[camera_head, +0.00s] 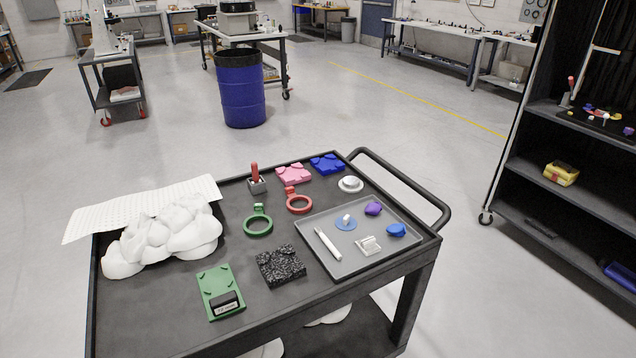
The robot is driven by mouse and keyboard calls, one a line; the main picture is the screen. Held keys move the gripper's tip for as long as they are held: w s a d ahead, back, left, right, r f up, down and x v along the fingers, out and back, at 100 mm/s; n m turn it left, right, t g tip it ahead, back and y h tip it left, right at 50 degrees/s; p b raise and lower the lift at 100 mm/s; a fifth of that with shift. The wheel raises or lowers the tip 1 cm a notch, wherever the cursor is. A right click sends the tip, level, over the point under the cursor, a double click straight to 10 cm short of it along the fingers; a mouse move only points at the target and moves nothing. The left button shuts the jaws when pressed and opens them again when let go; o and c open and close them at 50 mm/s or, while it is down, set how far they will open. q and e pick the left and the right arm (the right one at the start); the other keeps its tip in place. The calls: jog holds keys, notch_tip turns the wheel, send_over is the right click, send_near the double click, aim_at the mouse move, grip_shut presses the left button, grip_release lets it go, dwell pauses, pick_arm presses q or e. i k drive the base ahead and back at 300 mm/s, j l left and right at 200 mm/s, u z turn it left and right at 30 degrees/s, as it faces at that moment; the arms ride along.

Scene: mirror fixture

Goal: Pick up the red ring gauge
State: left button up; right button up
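The red ring gauge (290,193) lies flat on the black cart top (160,295), near the middle of its far half, with its small tab towards the back. It is just left of the grey tray's far left corner, and nothing covers it. A green ring gauge (258,209) of similar shape lies to its left and slightly nearer. Neither of my grippers is in the head view.
The grey tray (340,267) holds a white pen-like tool and small parts. Around the rings stand a red-handled piece (255,180), pink block (293,174), blue block (327,164), white disc (350,184), speckled black block (281,265), green plate (214,281) and white lumpy bag (165,236).

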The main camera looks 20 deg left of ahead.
aim_at(292, 196)
jog(key=i+l+u, duration=0.15)
jog(key=i+l, duration=0.35)
jog(key=i+l+u, duration=0.15)
jog(key=i+l, duration=0.35)
jog(key=l, duration=0.15)
